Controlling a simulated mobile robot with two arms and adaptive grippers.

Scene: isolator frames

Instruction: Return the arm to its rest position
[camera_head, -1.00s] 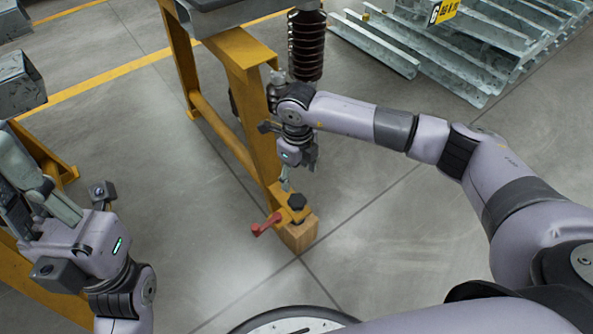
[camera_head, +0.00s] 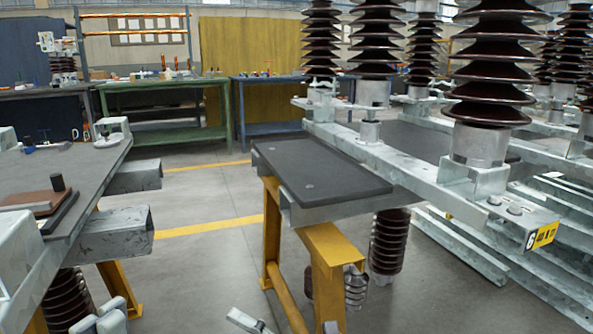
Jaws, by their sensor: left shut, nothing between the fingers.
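The tips of my left gripper (camera_head: 108,318) show at the bottom left edge of the head view. They look shut, with nothing between them. They are low, beside the left table and a dark ribbed insulator; most of that gripper and its arm is cut off below.
A grey-topped table (camera_head: 85,165) stands left with metal beams jutting out. A dark slab (camera_head: 320,170) lies above a yellow stand (camera_head: 328,262) in the middle. A steel frame (camera_head: 390,158) carries tall brown insulators right.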

